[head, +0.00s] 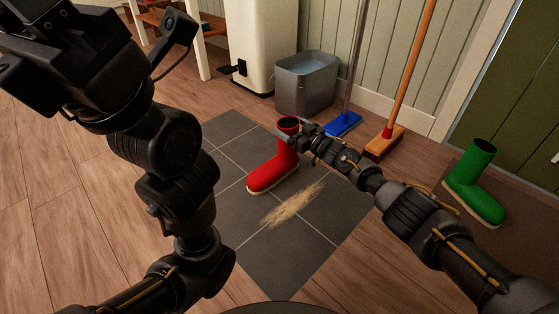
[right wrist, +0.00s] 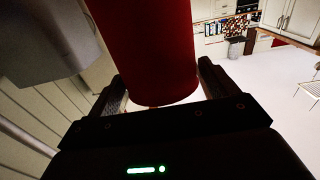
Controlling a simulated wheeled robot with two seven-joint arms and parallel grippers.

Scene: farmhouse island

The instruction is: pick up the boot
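A red boot (head: 279,168) with a pale sole stands upright on the dark tiled patch. Its red shaft fills the upper middle of the right wrist view (right wrist: 150,50). My right gripper (head: 290,136) is at the top of the shaft, with one finger on each side (right wrist: 162,85). Both fingers appear to touch the shaft, so it looks shut on the boot. A green boot (head: 477,185) stands on a brown mat at the right, apart from both grippers. My left gripper (head: 30,55) is raised at the upper left, partly cut off; its fingers do not show clearly.
A metal tub of water (head: 306,85) stands behind the red boot by the wall. A blue mop (head: 343,124) and an orange broom (head: 384,142) lean close behind my right gripper. Straw-coloured debris (head: 292,205) lies on the tiles (head: 285,260). Wooden floor (head: 50,200) is clear at left.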

